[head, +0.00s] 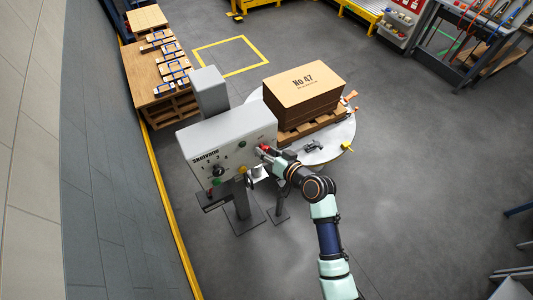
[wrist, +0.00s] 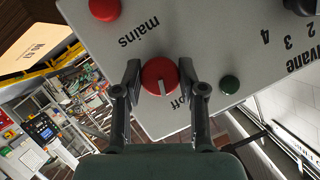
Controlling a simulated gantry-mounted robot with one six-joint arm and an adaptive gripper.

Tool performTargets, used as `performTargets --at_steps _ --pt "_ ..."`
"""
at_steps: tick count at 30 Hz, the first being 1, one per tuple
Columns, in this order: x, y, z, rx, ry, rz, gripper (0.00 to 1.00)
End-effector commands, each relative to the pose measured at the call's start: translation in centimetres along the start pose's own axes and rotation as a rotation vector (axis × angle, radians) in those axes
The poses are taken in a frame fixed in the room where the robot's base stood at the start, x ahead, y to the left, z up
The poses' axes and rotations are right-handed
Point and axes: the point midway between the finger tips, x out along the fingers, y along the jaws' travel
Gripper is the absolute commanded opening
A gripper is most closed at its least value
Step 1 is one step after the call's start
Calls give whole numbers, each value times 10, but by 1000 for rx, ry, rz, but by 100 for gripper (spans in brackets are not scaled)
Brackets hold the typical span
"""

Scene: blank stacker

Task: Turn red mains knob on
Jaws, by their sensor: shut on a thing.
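The red mains knob (wrist: 160,76) is on the grey panel face (wrist: 205,45), between the words "mains" and "off" in the wrist view. Its pale pointer line points toward the "off" side. My gripper (wrist: 160,82) has one finger on each side of the knob and is shut on it.
A red button (wrist: 104,9) and a green one (wrist: 229,84) sit near the knob. A black numbered selector (head: 218,170) is further left on the box. A turntable (head: 335,148) with a stack of brown blanks (head: 305,90) stands behind. Open floor lies at right.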

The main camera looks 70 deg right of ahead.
Motion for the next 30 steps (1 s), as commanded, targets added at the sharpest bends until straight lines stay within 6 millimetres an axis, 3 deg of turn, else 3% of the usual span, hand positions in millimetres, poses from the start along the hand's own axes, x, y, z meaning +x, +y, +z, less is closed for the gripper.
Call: performTargets --at_steps 30 --pt "1 4 3 883 2 -367 6"
